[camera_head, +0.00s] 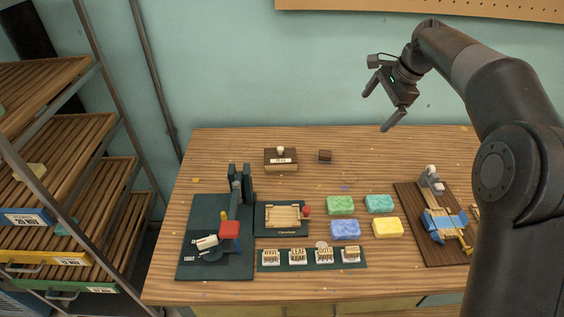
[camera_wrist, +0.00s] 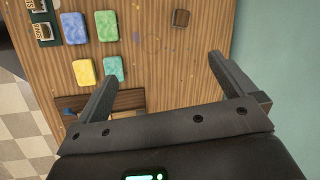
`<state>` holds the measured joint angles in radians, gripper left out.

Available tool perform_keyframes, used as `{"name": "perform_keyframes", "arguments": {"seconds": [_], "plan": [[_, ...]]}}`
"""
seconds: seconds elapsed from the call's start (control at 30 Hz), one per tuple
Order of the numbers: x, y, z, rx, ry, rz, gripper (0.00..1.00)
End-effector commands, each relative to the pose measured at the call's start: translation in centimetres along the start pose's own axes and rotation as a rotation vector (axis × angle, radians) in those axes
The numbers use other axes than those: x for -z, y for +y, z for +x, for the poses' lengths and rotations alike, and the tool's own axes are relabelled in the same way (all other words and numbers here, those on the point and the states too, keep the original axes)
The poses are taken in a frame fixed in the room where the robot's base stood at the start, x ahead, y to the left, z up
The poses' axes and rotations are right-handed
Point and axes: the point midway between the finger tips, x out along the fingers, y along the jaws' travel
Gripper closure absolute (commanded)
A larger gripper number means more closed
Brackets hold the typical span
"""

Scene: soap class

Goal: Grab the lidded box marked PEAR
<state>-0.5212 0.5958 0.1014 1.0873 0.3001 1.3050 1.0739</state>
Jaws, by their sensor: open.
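A brown wooden box (camera_head: 281,161) with a pale knob on its lid and a white label on its front stands at the back of the table, left of centre, in the head view. The label's print is too small to read surely. The lid is on. My gripper (camera_head: 374,112) is open and empty, high above the back edge of the table, to the right of the box and apart from it. In the wrist view my gripper (camera_wrist: 163,67) shows both fingers spread over the table. The box does not show there.
A small dark block (camera_head: 325,156) sits right of the box. Soap bars (camera_head: 345,229), a stamp row (camera_head: 312,258), a wooden tray (camera_head: 282,216), a press (camera_head: 230,230) and a cutting board (camera_head: 418,240) fill the front. A shelf rack (camera_head: 75,190) stands left. The table's back right is mostly clear.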

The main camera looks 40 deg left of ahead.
Motion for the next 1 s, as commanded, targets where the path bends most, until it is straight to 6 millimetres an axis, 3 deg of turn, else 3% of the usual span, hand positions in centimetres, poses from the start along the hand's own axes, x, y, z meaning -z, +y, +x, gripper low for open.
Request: {"name": "perform_keyframes", "arguments": {"seconds": [0.03, 0.3, 0.5, 0.6, 1.0], "plan": [[-0.5, -1.3, 2.1, -0.010, -0.025, 0.017, 0.00], [-4.1, -6.3, 11.7, -0.067, -0.149, 0.142, 0.00], [-7.3, -8.3, 19.0, -0.124, -0.226, 0.234, 0.00], [-8.6, -8.6, 21.7, -0.150, -0.253, 0.271, 0.00], [-11.1, -8.5, 27.1, -0.184, -0.284, 0.316, 0.00]]}}
